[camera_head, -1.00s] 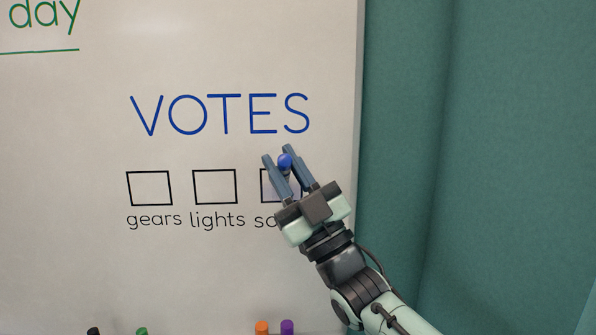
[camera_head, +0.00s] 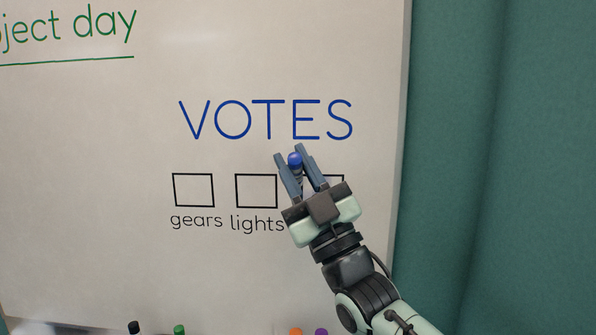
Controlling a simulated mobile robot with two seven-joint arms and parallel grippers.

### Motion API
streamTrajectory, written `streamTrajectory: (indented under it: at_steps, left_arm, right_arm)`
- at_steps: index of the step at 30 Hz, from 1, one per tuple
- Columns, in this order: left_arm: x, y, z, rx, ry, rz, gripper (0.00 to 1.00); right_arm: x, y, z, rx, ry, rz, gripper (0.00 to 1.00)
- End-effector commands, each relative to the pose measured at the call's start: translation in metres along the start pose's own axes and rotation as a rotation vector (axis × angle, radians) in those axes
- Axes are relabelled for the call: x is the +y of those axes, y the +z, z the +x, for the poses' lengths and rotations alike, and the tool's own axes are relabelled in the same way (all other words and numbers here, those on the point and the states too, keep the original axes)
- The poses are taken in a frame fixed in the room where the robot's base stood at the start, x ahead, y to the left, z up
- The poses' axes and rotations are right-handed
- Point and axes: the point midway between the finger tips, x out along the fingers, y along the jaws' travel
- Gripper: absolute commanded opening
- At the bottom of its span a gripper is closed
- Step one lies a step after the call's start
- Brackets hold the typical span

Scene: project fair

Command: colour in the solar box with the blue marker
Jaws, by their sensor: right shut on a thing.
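My right gripper (camera_head: 298,162) is shut on the blue marker (camera_head: 295,158), whose rounded blue end shows between the fingers. It is in front of the whiteboard (camera_head: 120,230), below the word VOTES (camera_head: 265,120). The solar box (camera_head: 335,178) is the rightmost outlined square. My gripper covers most of it and its label; only its upper right part shows. How much colour is inside it, and whether the marker's tip touches the board, I cannot tell. My left gripper is out of view.
The gears box (camera_head: 193,190) and the lights box (camera_head: 256,190) are empty outlines to the left. Black (camera_head: 134,327), green (camera_head: 179,330), orange (camera_head: 295,331) and purple (camera_head: 321,331) marker ends show at the bottom edge. A teal curtain (camera_head: 500,150) hangs at the right.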

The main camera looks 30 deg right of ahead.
Motion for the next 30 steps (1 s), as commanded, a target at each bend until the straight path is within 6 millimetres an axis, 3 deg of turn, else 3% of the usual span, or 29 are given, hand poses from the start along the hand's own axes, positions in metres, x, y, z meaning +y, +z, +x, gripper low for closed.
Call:
streamTrajectory:
  at_steps: [30]
  left_arm:
    - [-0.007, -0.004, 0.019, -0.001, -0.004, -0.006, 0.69]
  right_arm:
    - [0.064, 0.0, -0.034, 0.0, 0.001, -0.002, 0.0]
